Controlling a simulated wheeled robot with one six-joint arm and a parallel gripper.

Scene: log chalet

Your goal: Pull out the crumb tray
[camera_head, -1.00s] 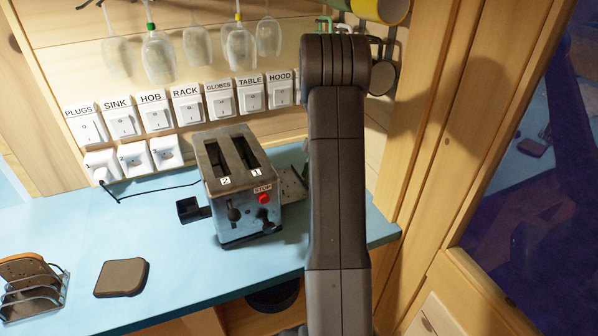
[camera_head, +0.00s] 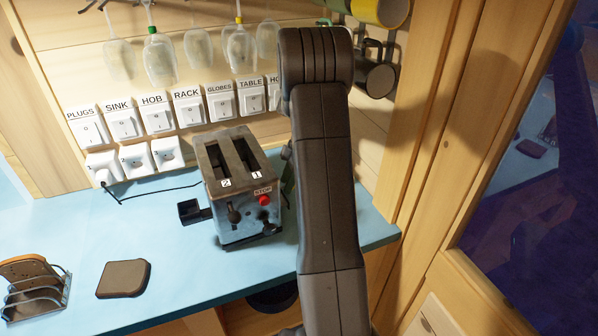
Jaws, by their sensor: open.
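The toaster (camera_head: 232,185) stands on the blue counter, a steel box with two dark slots on top, marked 2 and 1. Its front has dark knobs and a red STOP button (camera_head: 264,200). A black, box-shaped piece (camera_head: 193,211) sticks out low from its left side; I cannot tell whether this is the crumb tray's handle. My arm comes up from the bottom and passes just right of the toaster. My gripper is hidden behind it. A thin dark sliver shows between toaster and arm; I cannot tell what it is.
A brown pad (camera_head: 123,278) and a wire rack (camera_head: 34,290) holding a brown slice lie on the counter (camera_head: 180,275) at left. Labelled switches and sockets (camera_head: 134,159) line the back wall. Glasses (camera_head: 160,60) hang above, mugs (camera_head: 376,75) at upper right. The counter left of the toaster is mostly clear.

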